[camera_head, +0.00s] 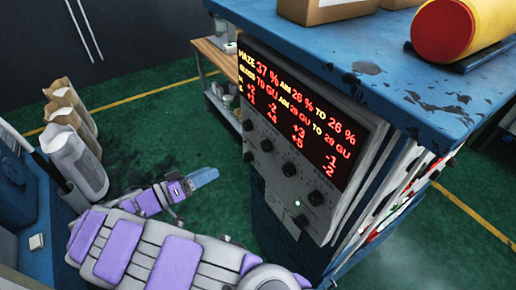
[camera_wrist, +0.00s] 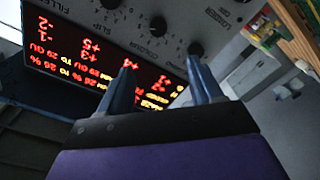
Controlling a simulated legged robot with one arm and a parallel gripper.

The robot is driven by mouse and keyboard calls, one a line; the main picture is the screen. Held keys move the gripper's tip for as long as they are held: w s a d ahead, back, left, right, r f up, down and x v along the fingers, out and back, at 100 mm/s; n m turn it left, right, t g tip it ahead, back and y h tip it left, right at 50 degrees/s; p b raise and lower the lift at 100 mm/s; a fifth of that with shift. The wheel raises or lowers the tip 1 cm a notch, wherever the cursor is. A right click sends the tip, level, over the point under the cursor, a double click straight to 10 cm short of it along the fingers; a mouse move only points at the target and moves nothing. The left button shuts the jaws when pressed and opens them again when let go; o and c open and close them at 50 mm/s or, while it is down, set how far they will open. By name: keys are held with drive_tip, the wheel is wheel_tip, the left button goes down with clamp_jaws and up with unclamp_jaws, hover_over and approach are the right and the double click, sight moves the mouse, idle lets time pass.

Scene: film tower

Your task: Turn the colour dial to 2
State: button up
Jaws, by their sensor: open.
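A grey control panel (camera_head: 285,178) carries a row of dark round dials below a lit red and yellow display (camera_head: 300,105). In the wrist view the panel appears upside down. A dial there (camera_wrist: 158,25) has lettering beside it that seems to read COLOUR; its pointer setting is too small to read. My gripper (camera_head: 203,177) is left of the panel in the head view, apart from it. In the wrist view my gripper (camera_wrist: 160,64) is open and empty, its two blue fingers spread below the dials, overlapping the display and pointing towards the panel.
The panel hangs on the side of a blue, stained cabinet (camera_head: 370,70) with boxes and a red-yellow cylinder (camera_head: 450,28) on top. White bags (camera_head: 75,155) stand at left. A wooden shelf (camera_head: 215,55) is behind. Green floor between is clear.

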sight(263, 147)
drive_tip(key=b+x, duration=0.1)
drive_tip(key=x, duration=1.6)
drive_tip(key=shift+w+d, duration=0.15)
drive_tip(key=shift+d, duration=0.2)
drive_tip(key=shift+a, duration=0.2)
drive_tip(key=shift+d, duration=0.15)
drive_tip(key=c, duration=1.1)
